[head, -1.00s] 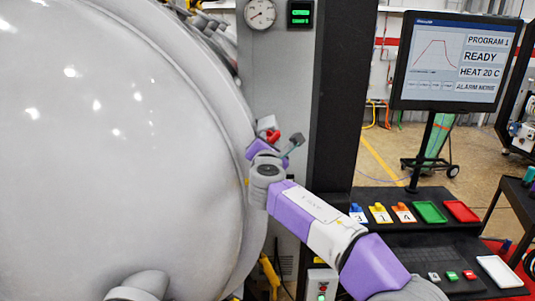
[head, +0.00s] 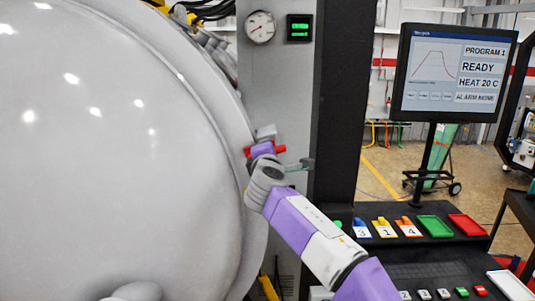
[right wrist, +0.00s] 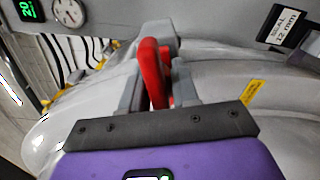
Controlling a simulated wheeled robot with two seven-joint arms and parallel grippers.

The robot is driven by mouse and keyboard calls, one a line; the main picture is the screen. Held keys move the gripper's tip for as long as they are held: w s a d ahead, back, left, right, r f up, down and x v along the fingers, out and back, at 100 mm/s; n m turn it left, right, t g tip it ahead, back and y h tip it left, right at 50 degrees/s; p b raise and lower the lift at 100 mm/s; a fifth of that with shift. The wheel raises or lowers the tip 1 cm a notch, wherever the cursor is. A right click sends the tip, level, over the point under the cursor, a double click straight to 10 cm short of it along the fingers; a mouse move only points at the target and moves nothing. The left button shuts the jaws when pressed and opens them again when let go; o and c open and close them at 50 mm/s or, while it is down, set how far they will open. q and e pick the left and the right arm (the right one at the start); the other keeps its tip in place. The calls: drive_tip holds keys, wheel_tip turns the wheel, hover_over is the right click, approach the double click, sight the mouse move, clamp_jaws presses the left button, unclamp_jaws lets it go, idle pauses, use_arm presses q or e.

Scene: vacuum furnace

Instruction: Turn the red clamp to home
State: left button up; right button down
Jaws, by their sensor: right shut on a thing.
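The red clamp (head: 279,149) is at the rim of the big pale furnace door, beside the grey panel; my right gripper hides part of it in the head view. In the right wrist view, the clamp's red handle (right wrist: 152,72) stands between the two grey fingers. My right gripper (right wrist: 155,92) is shut on this handle. In the head view, my right gripper (head: 264,150) is at the clamp, with the arm reaching up from the lower right. My left gripper is not in view.
The rounded furnace door (head: 110,160) fills the left side. A gauge (head: 260,27) and a green display (head: 299,28) sit above the clamp.

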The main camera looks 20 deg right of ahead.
idle(0.4)
drive_tip(key=c, duration=1.1)
unclamp_jaws()
drive_tip(key=b+v, duration=0.2)
drive_tip(key=v, duration=0.5)
drive_tip(key=shift+s+a, duration=0.15)
drive_tip(key=shift+s, duration=0.15)
